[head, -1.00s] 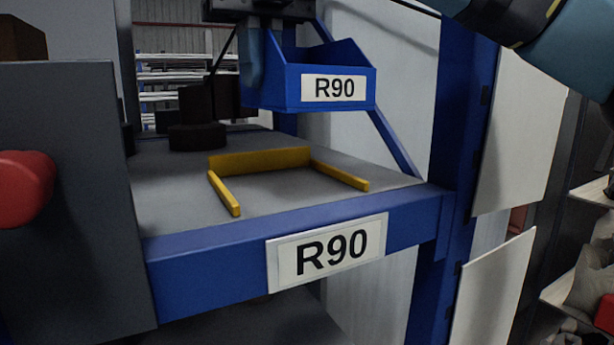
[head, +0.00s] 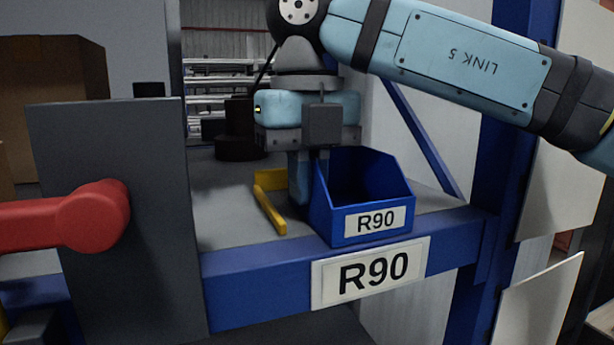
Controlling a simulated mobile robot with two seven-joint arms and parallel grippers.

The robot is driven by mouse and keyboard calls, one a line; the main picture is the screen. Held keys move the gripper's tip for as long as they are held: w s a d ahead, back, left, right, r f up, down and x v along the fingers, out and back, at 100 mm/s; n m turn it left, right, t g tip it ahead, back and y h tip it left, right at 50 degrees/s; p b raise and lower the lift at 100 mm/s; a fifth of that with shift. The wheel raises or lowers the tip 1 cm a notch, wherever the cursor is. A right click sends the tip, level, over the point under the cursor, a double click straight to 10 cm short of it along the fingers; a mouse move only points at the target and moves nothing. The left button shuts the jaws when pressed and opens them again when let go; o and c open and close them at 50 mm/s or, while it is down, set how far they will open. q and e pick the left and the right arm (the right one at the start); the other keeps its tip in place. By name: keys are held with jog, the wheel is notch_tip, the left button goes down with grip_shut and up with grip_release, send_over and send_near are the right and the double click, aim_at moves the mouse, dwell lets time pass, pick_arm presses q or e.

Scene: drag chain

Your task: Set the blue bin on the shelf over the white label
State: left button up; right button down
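The blue bin (head: 337,225) is at the front of the shelf (head: 228,228), upright, with its R90 face toward me. It is above the white R90 label (head: 370,273) on the shelf's blue front beam. Its lower front edge overlaps the beam's top edge in view; I cannot tell whether its base touches the shelf. My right gripper (head: 308,180) is at the bin's left wall, shut on it, with one finger outside the wall and the other mostly hidden. A yellow guide (head: 268,203) shows left of the bin; its right part is hidden. My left gripper is not in view.
A dark grey panel with a red rounded part (head: 88,218) stands at the left. A black round object (head: 240,135) sits farther back on the shelf. A blue upright (head: 496,170) and white panels bound the right side. The shelf left of the guide is clear.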

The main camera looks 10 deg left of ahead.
jog(key=shift+f, duration=0.2)
jog(key=c, duration=1.4)
grip_release()
jog(key=shift+r, duration=0.1)
jog(key=shift+o, duration=0.2)
jog(key=shift+r, duration=0.1)
notch_tip(320, 180, up, 12)
jog(key=shift+r+b, duration=0.1)
jog(key=shift+b, duration=0.9)
